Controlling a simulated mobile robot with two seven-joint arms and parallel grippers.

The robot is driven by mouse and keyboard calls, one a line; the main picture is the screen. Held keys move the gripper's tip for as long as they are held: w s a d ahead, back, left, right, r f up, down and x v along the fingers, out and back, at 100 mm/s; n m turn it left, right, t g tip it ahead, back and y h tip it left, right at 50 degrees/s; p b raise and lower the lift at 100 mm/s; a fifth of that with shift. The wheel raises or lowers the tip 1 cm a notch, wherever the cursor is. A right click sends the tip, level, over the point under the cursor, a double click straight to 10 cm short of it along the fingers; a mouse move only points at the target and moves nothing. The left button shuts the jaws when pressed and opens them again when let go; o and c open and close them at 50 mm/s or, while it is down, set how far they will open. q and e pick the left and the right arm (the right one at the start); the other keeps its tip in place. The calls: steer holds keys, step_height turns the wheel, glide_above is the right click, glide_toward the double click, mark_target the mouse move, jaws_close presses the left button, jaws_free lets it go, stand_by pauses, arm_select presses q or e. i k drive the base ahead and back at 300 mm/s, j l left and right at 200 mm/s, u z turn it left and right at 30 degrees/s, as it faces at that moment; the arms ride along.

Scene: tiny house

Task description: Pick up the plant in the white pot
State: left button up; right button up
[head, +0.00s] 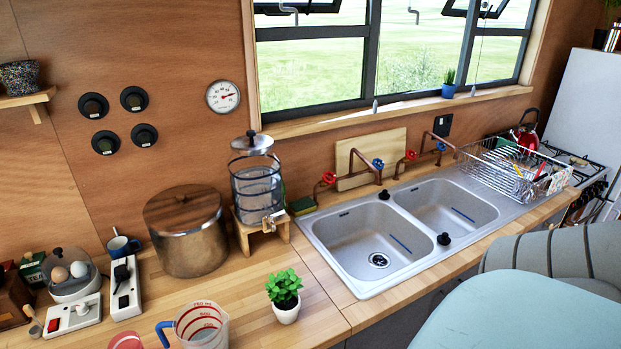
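A small green leafy plant (284,287) stands upright in a white pot (286,312) on the wooden counter, left of the sink and near the counter's front edge. Nothing touches it, and its leaves hide part of the pot's rim. Neither of my grippers shows in the head view.
A measuring jug (203,325) stands just left of the plant. Behind are a large metal pot (184,232) and a glass water dispenser (257,190) on a wooden stand. The double sink (330,262) is to the right. Bare counter (240,290) surrounds the plant's back side.

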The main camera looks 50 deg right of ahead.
mark_target(286, 301)
steer(key=l+z, duration=0.2)
steer(key=z, duration=1.1)
